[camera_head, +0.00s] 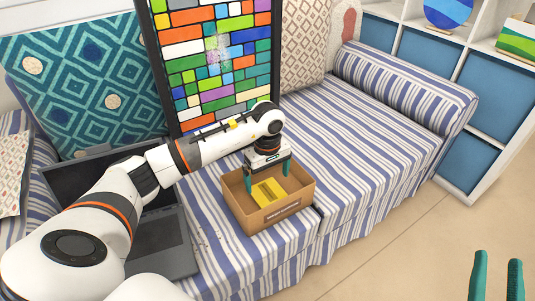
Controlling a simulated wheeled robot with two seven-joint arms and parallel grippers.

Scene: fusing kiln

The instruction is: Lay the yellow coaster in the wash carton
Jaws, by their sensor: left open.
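The yellow coaster (269,193) lies inside the brown wash carton (283,212), which stands open-topped on the striped daybed. My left gripper (268,177) points down into the carton just above the coaster, its green fingers spread apart on either side of it. The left gripper is open; whether a fingertip touches the coaster I cannot tell. My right gripper (498,258) shows only its green fingers at the lower right, apart and empty, over the floor and away from the carton.
A dark laptop (165,235) lies open left of the carton, under my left arm. A framed stained-glass panel (207,60) and cushions (90,80) stand behind. A striped bolster (405,85) lies at the right end. The daybed right of the carton is clear.

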